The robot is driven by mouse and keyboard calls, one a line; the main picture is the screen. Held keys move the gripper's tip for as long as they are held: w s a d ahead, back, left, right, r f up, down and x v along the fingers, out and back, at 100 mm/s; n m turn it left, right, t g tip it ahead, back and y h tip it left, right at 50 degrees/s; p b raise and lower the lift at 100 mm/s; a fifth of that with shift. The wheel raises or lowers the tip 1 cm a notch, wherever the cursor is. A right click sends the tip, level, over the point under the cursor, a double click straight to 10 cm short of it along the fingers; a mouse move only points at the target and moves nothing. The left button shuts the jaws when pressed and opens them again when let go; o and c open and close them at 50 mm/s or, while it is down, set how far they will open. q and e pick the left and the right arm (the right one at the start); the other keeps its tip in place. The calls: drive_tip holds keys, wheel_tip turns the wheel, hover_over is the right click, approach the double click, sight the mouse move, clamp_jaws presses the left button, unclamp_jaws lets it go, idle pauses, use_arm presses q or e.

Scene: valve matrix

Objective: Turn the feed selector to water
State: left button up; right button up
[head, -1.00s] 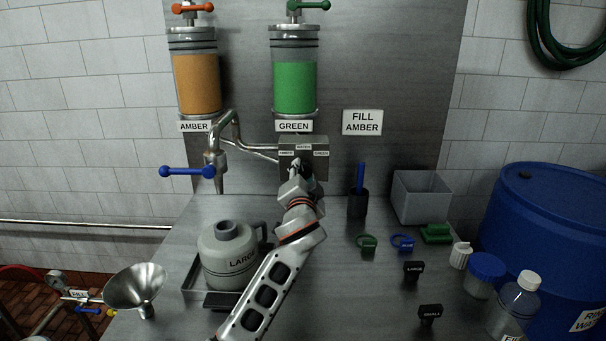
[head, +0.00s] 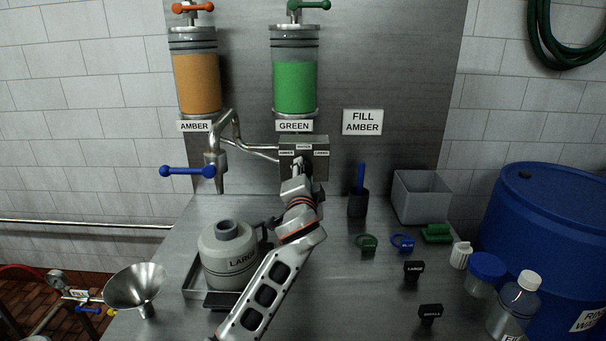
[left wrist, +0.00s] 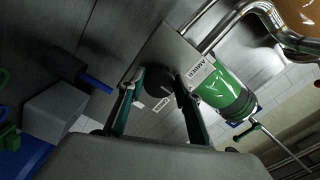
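The feed selector is a grey box (head: 318,168) on the back panel below the GREEN label, with small labels on its face: one at the top middle, one left, one right. My left gripper (head: 301,167) is at its front and hides the knob in the head view. In the left wrist view, the dark round knob (left wrist: 159,87) sits between the two fingertips of my left gripper (left wrist: 160,82), with little space on either side. I cannot tell whether they touch it. The knob's pointing direction is unclear. My right gripper is not in view.
Pipes run left from the selector to a spout with a blue lever (head: 187,171). Below stands a grey LARGE jug (head: 228,252) in a tray. A blue-handled tool in a black cup (head: 358,203) and a grey bin (head: 421,198) stand to the right.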

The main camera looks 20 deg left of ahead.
use_arm(q)
drive_tip(key=shift+o, duration=1.3)
drive_tip(key=v, duration=1.2)
